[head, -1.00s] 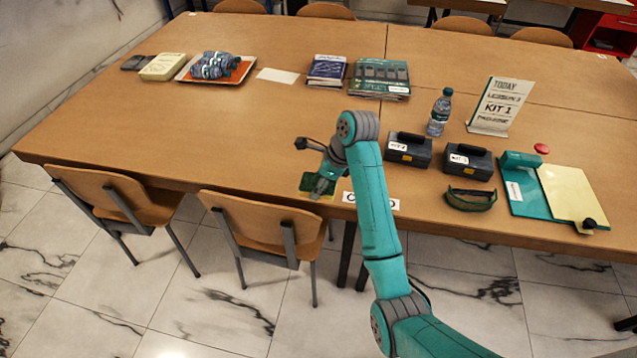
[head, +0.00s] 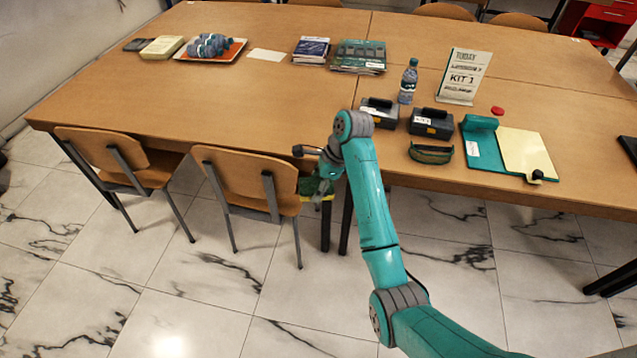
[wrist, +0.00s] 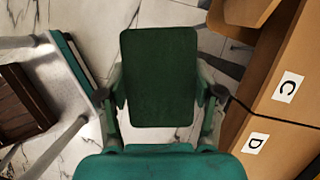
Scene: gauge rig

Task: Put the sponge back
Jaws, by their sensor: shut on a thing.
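My gripper (head: 324,187) is shut on the sponge (head: 308,186), which has a dark green face and a yellow layer. It holds the sponge off the table's front edge, beside the right-hand chair's back. In the wrist view the sponge's green face (wrist: 158,77) fills the space between the two fingers (wrist: 160,95), with floor behind it. The labels C (wrist: 287,87) and D (wrist: 256,143) lie on the table near its edge in the wrist view.
Two chairs (head: 137,152) (head: 236,178) stand at the front of the table (head: 230,95). The table's left middle is clear.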

